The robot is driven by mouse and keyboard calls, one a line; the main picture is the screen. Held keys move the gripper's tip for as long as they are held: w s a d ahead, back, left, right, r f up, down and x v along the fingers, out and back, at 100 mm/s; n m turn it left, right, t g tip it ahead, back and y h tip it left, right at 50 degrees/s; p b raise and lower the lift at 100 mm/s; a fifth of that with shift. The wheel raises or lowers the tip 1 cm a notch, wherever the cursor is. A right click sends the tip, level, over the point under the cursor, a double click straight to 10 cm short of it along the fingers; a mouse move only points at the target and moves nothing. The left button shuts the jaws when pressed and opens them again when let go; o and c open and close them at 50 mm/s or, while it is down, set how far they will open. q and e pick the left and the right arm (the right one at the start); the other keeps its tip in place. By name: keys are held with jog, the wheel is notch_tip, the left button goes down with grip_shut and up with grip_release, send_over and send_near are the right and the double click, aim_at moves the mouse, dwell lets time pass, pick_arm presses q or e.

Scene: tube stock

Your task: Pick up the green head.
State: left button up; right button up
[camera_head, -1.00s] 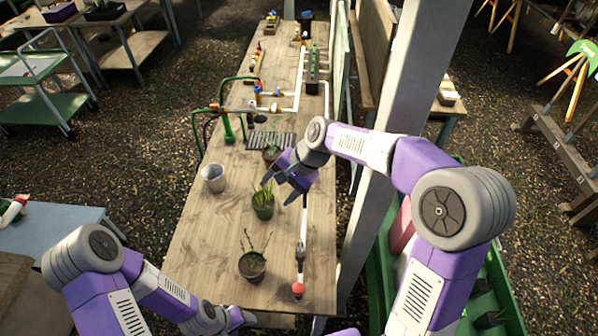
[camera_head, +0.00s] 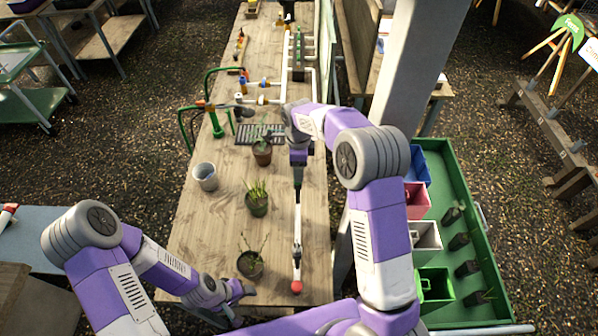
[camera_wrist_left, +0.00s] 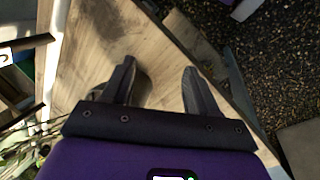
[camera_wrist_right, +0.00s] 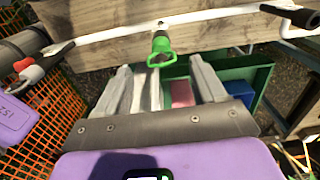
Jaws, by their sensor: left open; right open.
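The green head (camera_wrist_right: 160,50) shows in the right wrist view, at the white pipe (camera_wrist_right: 120,35), with a ring-like lower end. It lies just beyond my right fingertips and between them in the picture; I cannot tell whether they touch it. My right gripper (camera_wrist_right: 161,70) is open with nothing between its fingers. My left gripper (camera_head: 243,290) is low at the table's near edge. It is open and empty in the left wrist view (camera_wrist_left: 157,70).
Potted plants (camera_head: 257,198) and a grey cup (camera_head: 205,177) stand left of the pipe on the wooden table (camera_head: 195,235). A red ball (camera_head: 297,287) is at the pipe's near end. A pillar (camera_head: 415,70) and a green tray (camera_head: 490,300) with coloured bins are on the right.

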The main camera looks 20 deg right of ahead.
pick_arm(q)
jog(key=shift+s+f+b, duration=0.15)
jog(key=shift+f+b, duration=0.2)
jog(key=shift+f, duration=0.1)
pick_arm(e)
notch_tip(320, 180, down, 2)
jog(key=shift+s+f, duration=0.1)
pick_arm(q)
notch_tip(320, 180, down, 3)
jog(key=b, duration=0.2)
jog(key=shift+r+b, duration=0.15)
jog(key=shift+b, duration=0.15)
pick_arm(e)
jog(key=f, duration=0.5)
jog(key=shift+w+a, duration=0.1)
jog(key=shift+w, duration=0.15)
pick_arm(q)
jog(key=shift+r, duration=0.15)
pick_arm(e)
jog(key=shift+r, duration=0.15)
jog(key=shift+c, duration=0.6)
jog(key=c, duration=1)
